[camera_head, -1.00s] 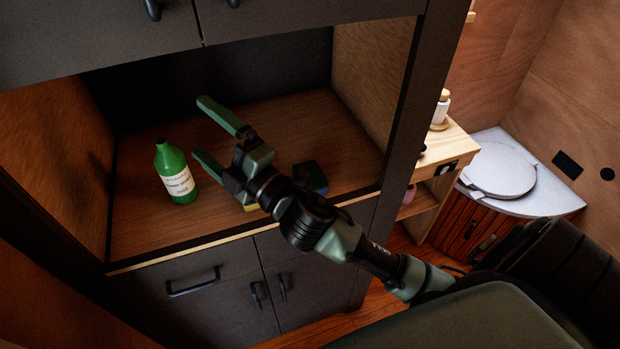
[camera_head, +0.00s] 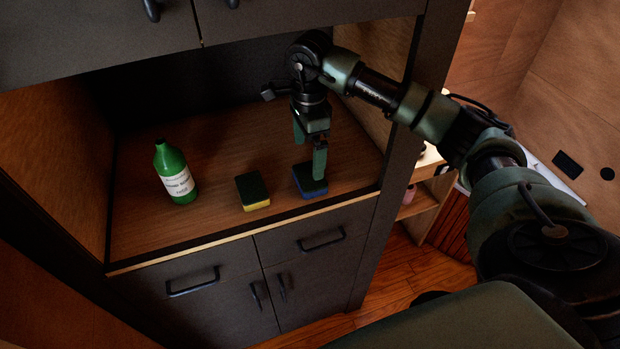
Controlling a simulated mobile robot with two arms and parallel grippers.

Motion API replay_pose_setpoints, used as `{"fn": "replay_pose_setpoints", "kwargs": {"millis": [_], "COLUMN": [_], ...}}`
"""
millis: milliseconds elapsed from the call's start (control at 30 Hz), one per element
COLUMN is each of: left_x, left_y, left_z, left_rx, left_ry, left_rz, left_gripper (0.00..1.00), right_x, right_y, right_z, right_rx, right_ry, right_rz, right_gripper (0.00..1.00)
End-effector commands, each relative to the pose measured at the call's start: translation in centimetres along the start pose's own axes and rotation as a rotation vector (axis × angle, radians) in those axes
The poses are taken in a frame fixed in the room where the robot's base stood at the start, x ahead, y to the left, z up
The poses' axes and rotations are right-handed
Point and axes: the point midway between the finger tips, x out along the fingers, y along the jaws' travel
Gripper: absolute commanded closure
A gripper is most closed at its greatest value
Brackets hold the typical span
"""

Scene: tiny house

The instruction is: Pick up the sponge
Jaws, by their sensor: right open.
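Two sponges lie on the wooden shelf inside the dark cabinet. One sponge (camera_head: 252,192) has a dark green top and a yellow side. The other, a blue sponge (camera_head: 308,190) with a dark top, lies to its right near the shelf's front edge. My right gripper (camera_head: 309,160) points down over the blue sponge, with its fingers apart. The near finger overlaps the sponge's top in the picture; I cannot tell whether it touches. The gripper is open and holds nothing visible. My left gripper is not in view.
A green bottle (camera_head: 175,174) with a white label stands at the left of the shelf (camera_head: 215,160). The cabinet's side wall (camera_head: 397,140) is close to the right arm. An upper cabinet front (camera_head: 100,35) hangs above. Shelf room is clear between bottle and yellow sponge.

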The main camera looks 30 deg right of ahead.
Motion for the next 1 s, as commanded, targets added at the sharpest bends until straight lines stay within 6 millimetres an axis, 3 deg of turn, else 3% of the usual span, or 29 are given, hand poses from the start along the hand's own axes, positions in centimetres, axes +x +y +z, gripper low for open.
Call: {"fn": "replay_pose_setpoints", "kwargs": {"millis": [267,500,700,900,1000], "left_x": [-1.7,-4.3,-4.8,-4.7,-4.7], "left_y": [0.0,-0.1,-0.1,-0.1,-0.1], "left_z": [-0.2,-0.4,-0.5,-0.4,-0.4], "left_rx": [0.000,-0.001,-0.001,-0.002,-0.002], "left_ry": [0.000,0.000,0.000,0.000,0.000], "left_rz": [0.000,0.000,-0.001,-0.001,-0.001], "left_gripper": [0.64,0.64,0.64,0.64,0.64], "right_x": [2.4,5.4,7.4,7.5,7.5], "right_y": [0.1,0.3,0.2,0.2,0.2], "right_z": [-0.5,-0.4,-0.4,-0.4,-0.4], "right_rx": [0.002,0.002,0.001,0.001,0.001], "right_ry": [0.017,0.015,0.014,0.014,0.013], "right_rz": [0.007,0.009,0.005,0.004,0.004], "right_gripper": [0.00,0.00,0.00,0.00,0.25]}}
